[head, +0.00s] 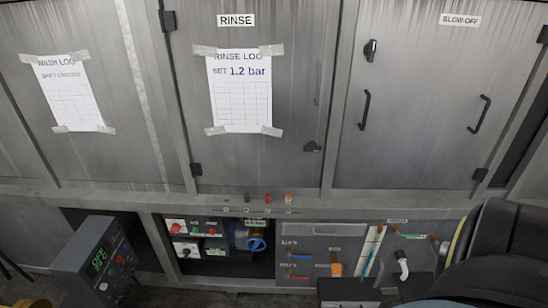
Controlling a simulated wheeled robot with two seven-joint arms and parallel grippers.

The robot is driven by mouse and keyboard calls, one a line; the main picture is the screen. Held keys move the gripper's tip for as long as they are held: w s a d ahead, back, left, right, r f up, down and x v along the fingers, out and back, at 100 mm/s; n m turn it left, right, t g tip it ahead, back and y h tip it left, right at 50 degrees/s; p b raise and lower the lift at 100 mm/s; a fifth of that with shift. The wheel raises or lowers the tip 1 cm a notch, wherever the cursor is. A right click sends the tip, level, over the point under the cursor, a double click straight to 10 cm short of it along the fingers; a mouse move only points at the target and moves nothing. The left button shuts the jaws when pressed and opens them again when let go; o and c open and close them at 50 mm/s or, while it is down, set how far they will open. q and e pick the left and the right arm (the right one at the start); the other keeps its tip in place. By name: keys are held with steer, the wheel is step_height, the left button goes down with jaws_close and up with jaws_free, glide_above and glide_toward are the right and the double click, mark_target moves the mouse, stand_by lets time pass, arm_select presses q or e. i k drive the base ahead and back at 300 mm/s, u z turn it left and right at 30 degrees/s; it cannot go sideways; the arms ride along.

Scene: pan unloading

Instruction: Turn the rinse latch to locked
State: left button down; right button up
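The rinse door (292,170) is the grey metal panel under the "RINSE" sign (237,20), and it looks closed. A small dark latch (313,147) sits low on its right side, near the frame post. The latch is small and dark, so I cannot tell which position it is turned to. A faint grey handle (318,82) shows above it. A taped "RINSE LOG" sheet (240,92) reads "SET 1.2 bar". Neither of my grippers is in view.
The blow-off door (420,120), right, has a dark latch (370,50) at its upper left and black handles.

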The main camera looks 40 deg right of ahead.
mark_target(311, 146)
steer(key=u, duration=0.1)
steer(key=i, duration=0.85)
steer(key=z, duration=0.35)
